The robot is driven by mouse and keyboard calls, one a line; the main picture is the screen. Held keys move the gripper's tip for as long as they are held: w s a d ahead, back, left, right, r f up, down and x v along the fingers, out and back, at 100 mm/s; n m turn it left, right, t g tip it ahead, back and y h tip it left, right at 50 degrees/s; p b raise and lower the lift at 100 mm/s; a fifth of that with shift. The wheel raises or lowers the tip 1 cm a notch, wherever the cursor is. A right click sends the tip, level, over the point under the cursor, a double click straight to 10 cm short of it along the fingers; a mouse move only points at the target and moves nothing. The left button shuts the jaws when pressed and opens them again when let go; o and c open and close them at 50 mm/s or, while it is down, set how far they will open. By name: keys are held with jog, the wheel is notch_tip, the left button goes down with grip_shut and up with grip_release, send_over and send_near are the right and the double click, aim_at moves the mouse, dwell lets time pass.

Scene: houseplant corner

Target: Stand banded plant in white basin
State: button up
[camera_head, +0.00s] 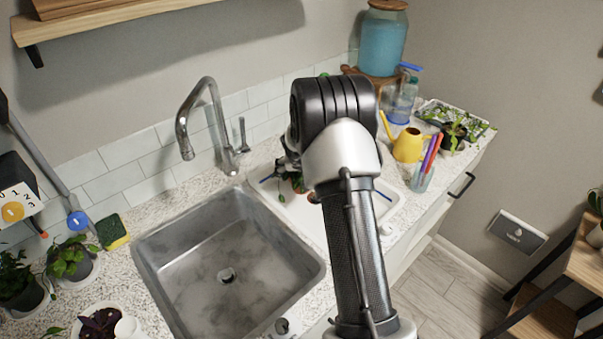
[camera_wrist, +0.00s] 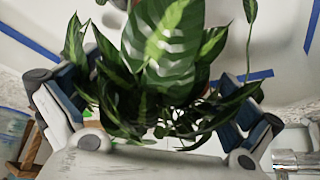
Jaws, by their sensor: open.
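A plant with pale-striped green leaves (camera_wrist: 165,45) fills the middle of the wrist view, between the two fingers of my gripper (camera_wrist: 158,100). The fingers are apart on either side of the foliage. Its pot is mostly hidden by leaves. In the head view, a bit of foliage and orange-brown pot (camera_head: 298,184) shows beside my arm, over the white basin (camera_head: 286,209) right of the steel sink. My arm hides most of the basin and the gripper there. Blue strips mark the white surface. I cannot tell whether the pot rests on the basin floor.
The steel sink (camera_head: 215,255) is empty, with a tall faucet (camera_head: 205,125) behind it. A yellow watering can (camera_head: 407,145), a glass of markers (camera_head: 423,175) and a seedling tray (camera_head: 455,125) stand right. Potted plants (camera_head: 70,258) and a sponge (camera_head: 111,231) sit left.

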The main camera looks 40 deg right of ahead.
jog(key=s+a+r+n+p, duration=0.1)
jog(key=s+a+r, duration=0.5)
jog(key=r, duration=0.2)
jog(key=s+a+r+n+p, duration=0.1)
jog(key=s+a+r, duration=0.4)
jog(key=r, duration=0.3)
jog(key=s+a+r+n, duration=0.1)
jog(key=s+a+r, duration=0.5)
jog(key=r, duration=0.3)
jog(key=s+a+n+y, duration=0.1)
jog(key=s+a+n, duration=0.1)
jog(key=s+a, duration=0.4)
jog(key=s+a+r+n+y, duration=0.1)
jog(key=s+a, duration=0.5)
jog(key=s, duration=0.8)
jog(key=shift+r+n+y, duration=0.2)
jog(key=shift+n+y, duration=0.5)
jog(key=shift+y, duration=0.1)
jog(key=shift+a, duration=0.1)
jog(key=shift+c, duration=0.4)
